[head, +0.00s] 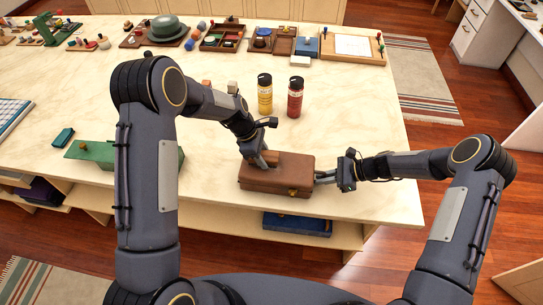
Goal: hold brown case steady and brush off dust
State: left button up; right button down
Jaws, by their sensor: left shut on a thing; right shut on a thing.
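The brown case (283,184) lies closed near the front edge of the pale table, with a small brass clasp on its front. My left gripper (263,161) points down onto the top of the case. It is shut on a small brown thing there, seemingly the brush, mostly hidden by the fingers. My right gripper (319,178) reaches in from the right and is shut on the right end of the case. Dust on the lid is too small to make out.
A yellow-labelled bottle (265,95) and a red bottle (295,98) stand behind the case. A green box (110,153) lies left. The table right of the bottles is clear.

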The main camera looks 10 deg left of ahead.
aim_at(287, 168)
pick_arm(q)
jog(key=a, duration=0.4)
jog(key=shift+s+d, duration=0.1)
jog(key=shift+d, duration=5)
jog(key=shift+s, duration=0.65)
jog(key=shift+w+a, duration=0.2)
jog(key=shift+a, duration=4.9)
jog(key=shift+s+d, duration=0.1)
jog(key=shift+d, duration=4.9)
jog(key=shift+d+r, duration=0.15)
jog(key=shift+r, duration=1.55)
notch_tip(287, 168, up, 5)
jog(key=shift+f, duration=0.15)
pick_arm(e)
jog(key=c, duration=1.4)
grip_release()
